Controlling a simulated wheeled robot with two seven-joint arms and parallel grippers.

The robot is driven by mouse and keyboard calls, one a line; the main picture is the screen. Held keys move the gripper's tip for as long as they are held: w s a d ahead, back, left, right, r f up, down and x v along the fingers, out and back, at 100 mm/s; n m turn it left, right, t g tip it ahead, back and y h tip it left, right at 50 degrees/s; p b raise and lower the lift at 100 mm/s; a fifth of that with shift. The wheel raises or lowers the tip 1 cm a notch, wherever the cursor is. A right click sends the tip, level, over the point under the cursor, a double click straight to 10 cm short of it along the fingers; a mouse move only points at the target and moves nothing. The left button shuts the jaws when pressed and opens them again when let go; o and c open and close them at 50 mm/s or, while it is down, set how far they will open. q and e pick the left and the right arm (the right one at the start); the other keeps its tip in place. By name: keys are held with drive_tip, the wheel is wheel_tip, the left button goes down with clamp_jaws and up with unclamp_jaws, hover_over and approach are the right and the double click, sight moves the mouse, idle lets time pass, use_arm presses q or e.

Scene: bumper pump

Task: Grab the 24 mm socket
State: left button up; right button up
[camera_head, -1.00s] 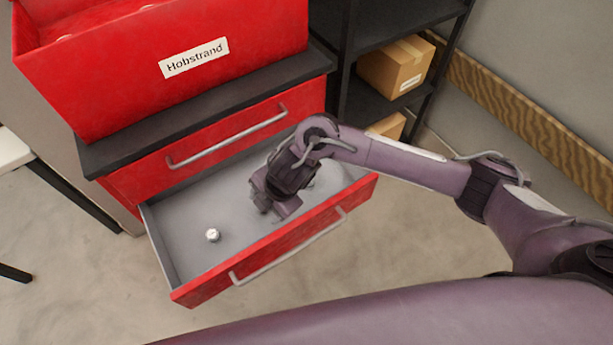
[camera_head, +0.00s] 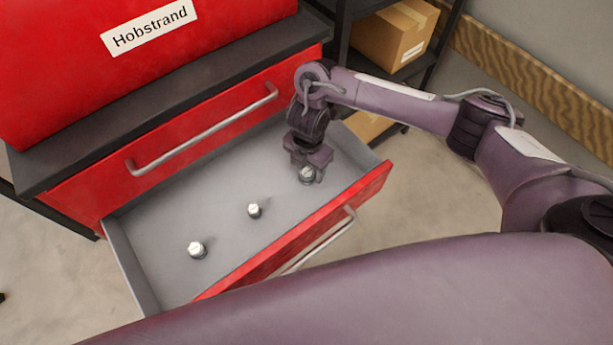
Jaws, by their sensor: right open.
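Three small silver sockets stand upright in the open grey drawer (camera_head: 160,225). One socket (camera_head: 197,249) is at the left and looks larger than the middle socket (camera_head: 254,210). The third socket (camera_head: 307,175) is at the right, directly at the fingertips of my right gripper. The size markings are too small to read, so I cannot tell which is the 24 mm one. My right gripper (camera_head: 312,168) points down, open, with its fingers at the right socket and partly hiding it. My left gripper is not in view.
The drawer's red front (camera_head: 300,230) with its bar handle faces me. A closed red drawer (camera_head: 180,140) is above it, and a red box labelled Hobstrand (camera_head: 80,80) stands on the dark top. Black shelving with cardboard boxes (camera_head: 392,36) is behind my right arm.

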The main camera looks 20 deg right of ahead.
wheel_tip(320, 180, down, 2)
drive_tip(key=shift+f, duration=0.1)
drive_tip(key=c, duration=1.1)
drive_tip(key=shift+c, duration=0.2)
